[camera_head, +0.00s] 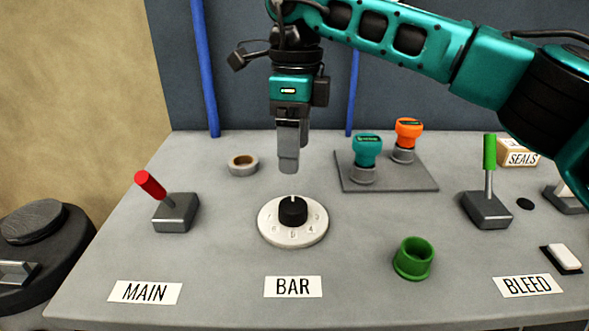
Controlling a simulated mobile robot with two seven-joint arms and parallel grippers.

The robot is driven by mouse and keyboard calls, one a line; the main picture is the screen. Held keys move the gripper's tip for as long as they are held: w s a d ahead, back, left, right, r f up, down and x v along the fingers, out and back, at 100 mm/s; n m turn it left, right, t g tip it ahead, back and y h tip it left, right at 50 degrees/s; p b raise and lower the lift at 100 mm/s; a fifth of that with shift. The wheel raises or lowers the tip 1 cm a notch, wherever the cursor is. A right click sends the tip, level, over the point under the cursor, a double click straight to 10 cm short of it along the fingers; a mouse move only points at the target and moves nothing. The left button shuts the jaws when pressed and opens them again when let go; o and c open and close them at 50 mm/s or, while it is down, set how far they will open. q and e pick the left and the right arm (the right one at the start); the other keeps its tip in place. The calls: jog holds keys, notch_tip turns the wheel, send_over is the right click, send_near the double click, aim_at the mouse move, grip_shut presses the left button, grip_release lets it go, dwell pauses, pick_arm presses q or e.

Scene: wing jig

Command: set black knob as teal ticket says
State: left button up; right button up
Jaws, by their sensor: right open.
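The black knob (292,211) sits at the centre of a round white dial (266,231) with numbers around its rim. The white pointer mark on the knob points toward the far side. A 4 shows at the front right of the dial; the far numbers are hard to read. A label reading BAR (293,287) lies in front of it. My right gripper (288,168) points down above and slightly behind the knob, apart from it, open and empty. Its fingers overlap in this view. No teal ticket can be made out. My left gripper is out of view.
A red-handled lever (151,185) stands left by MAIN (145,293), a green-handled one (489,170) right near BLEED (528,285). A green cup (414,259) stands right of the dial. Teal (366,149) and orange (408,133) stamps stand on a grey plate behind. A tape roll (243,164) lies back left.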

notch_tip(320, 180, up, 3)
jog(key=shift+f, duration=0.15)
jog(key=shift+w, duration=0.1)
